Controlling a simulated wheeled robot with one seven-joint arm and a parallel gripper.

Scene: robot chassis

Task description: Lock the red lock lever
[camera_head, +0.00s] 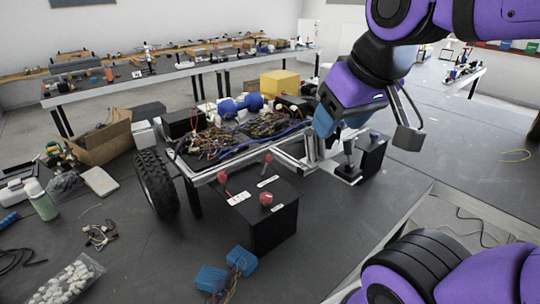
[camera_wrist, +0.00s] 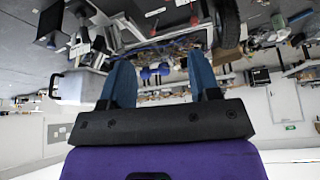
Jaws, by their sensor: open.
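In the head view a black box (camera_head: 272,221) stands in front of the wheeled chassis (camera_head: 215,174). Levers with red knobs rise from it: one at its left (camera_head: 222,177), one at the back (camera_head: 268,159) and one at the front right (camera_head: 266,198). White labels lie beside them. I cannot tell which is the lock lever or how it is set. My gripper (camera_head: 325,122) is above and right of this box, over the chassis's right end, touching no red knob. In the wrist view its blue fingers (camera_wrist: 160,62) are apart with nothing held between them.
A second black box (camera_head: 371,157) with a grey lever stands under my arm. Blue blocks (camera_head: 226,275) lie in front; a bottle (camera_head: 41,200) stands far left.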

